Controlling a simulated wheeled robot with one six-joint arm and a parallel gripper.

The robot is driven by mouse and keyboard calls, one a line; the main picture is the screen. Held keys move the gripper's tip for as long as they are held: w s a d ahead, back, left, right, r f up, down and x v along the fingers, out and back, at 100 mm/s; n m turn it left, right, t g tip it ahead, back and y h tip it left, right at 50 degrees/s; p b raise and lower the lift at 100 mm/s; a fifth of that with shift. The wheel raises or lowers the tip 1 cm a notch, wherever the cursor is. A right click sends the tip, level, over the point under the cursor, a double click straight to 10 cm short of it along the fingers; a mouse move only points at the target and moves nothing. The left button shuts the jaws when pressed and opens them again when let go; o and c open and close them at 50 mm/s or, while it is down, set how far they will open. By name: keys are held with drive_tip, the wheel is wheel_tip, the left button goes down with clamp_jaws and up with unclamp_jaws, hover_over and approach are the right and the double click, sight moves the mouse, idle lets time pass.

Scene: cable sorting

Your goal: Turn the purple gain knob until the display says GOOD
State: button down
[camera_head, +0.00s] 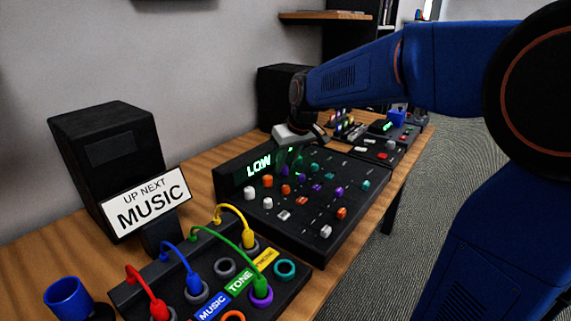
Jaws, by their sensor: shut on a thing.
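The black mixer console (330,238) lies on the wooden table with several coloured knobs. Its display (259,165) shows green letters reading LOW; my gripper hides the display's right part. Other purple knobs (316,188) stand further right on the console. No gain label is readable.
A patch panel (290,297) with red, blue, green and yellow cables is in front. A sign (150,203) reads UP NEXT MUSIC, before a black speaker (105,150). Another speaker (283,88) and more devices (385,150) stand behind. A blue cup (68,294) is front left.

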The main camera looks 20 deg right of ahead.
drive_tip(key=shift+a+m+t+h, duration=0.1)
drive_tip(key=shift+m+t+h, duration=0.35)
drive_tip(key=shift+m, duration=1.25)
drive_tip(key=c, duration=1.5)
unclamp_jaws()
drive_tip(key=v, duration=1.7)
drive_tip(key=shift+w+a+r, duration=0.1)
drive_tip(key=shift+a+r, duration=0.1)
drive_tip(key=shift+r, duration=0.15)
